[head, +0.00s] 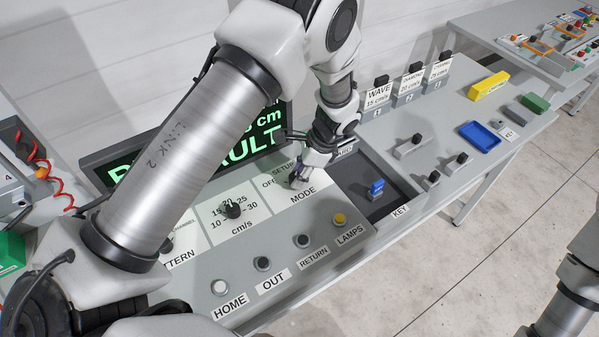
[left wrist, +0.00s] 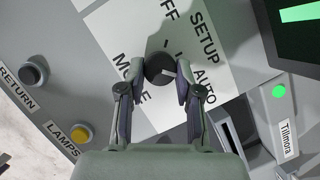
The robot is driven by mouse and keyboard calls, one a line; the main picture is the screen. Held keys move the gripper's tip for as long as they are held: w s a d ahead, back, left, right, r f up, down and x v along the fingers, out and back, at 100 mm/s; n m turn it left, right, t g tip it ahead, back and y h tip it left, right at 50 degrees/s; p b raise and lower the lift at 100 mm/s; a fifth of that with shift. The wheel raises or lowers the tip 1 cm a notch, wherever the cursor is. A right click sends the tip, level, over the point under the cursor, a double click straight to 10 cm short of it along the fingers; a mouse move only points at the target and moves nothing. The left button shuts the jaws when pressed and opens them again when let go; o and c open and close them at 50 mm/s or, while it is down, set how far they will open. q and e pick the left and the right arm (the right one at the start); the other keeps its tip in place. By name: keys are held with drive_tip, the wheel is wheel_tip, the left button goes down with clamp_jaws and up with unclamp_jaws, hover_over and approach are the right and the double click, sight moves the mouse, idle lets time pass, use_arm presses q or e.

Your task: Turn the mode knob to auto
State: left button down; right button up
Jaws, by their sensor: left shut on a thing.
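The mode knob (left wrist: 159,66) is a round black knob on a white label plate marked OFF, SETUP, AUTO and MODE. In the left wrist view it sits between the two fingertips of my left gripper (left wrist: 157,72), which is shut on it. A pale line on the knob points right, roughly toward the AUTO lettering (left wrist: 205,82). In the head view my left gripper (head: 301,180) reaches down onto the MODE plate (head: 303,198) and mostly hides the knob. My right gripper is out of view.
Speed knob (head: 232,210) stands left of the MODE plate. HOME, OUT, RETURN and LAMPS (head: 340,219) buttons line the front. A blue key (head: 376,187) stands in a dark recess to the right. A screen (head: 262,135) rises behind.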

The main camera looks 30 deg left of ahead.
use_arm(q)
drive_tip(key=c, duration=0.8)
unclamp_jaws()
drive_tip(key=shift+a, duration=0.1)
drive_tip(key=v, duration=1.2)
